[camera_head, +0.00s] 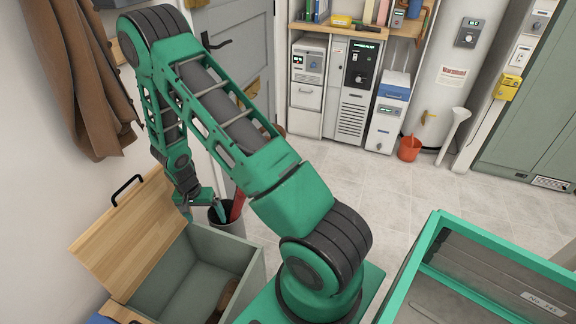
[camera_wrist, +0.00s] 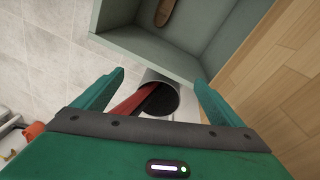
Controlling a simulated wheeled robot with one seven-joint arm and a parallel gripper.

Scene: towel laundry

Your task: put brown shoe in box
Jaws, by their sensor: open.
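A grey-green box (camera_head: 183,301) stands at the lower left in the head view, its wooden lid (camera_head: 130,235) swung open. A brown shoe (camera_head: 224,300) lies on the box floor near the right wall. In the wrist view the shoe (camera_wrist: 165,12) shows at the top edge, partly cut off, inside the box (camera_wrist: 145,45). My gripper (camera_head: 207,208) hangs above the box's far rim, apart from the shoe. In the wrist view my gripper (camera_wrist: 160,80) is open, with nothing between its fingers.
A grey bin (camera_head: 236,224) holding a red item (camera_head: 237,205) stands behind the box, just below my gripper. A green-framed container (camera_head: 432,240) is at the lower right. Brown coats (camera_head: 85,75) hang at left. An orange bucket (camera_head: 409,149) stands farther back; the tiled floor between is clear.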

